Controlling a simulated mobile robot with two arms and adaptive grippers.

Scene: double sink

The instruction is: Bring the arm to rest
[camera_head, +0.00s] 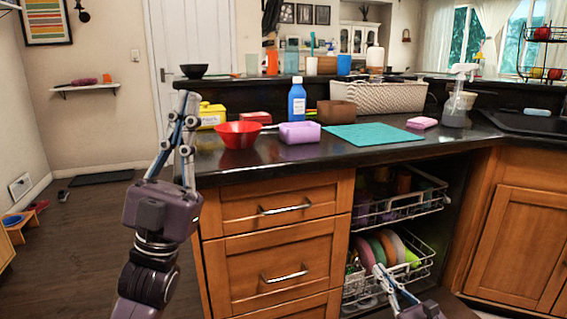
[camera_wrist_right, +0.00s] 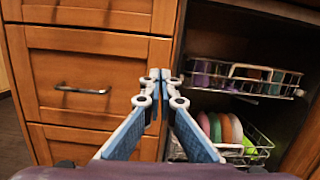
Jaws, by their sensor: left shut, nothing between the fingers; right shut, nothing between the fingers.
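My left gripper (camera_head: 186,98) is raised at the left of the head view, fingers pointing up, shut and empty. It stands in front of the counter's left end, beside the red bowl (camera_head: 238,134) in the picture. My right gripper (camera_head: 381,270) is low at the bottom right of the head view, in front of the open dishwasher. In the right wrist view its fingertips (camera_wrist_right: 160,75) meet, with nothing between them. Most of the right arm is out of the picture.
Dishwasher racks (camera_head: 408,268) hold plates and cups. Drawers (camera_head: 280,208) stand left of it. The counter holds a blue bottle (camera_head: 297,102), a purple container (camera_head: 300,132), a teal mat (camera_head: 373,135) and a spray bottle (camera_head: 457,105). The floor (camera_head: 90,240) at left is open.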

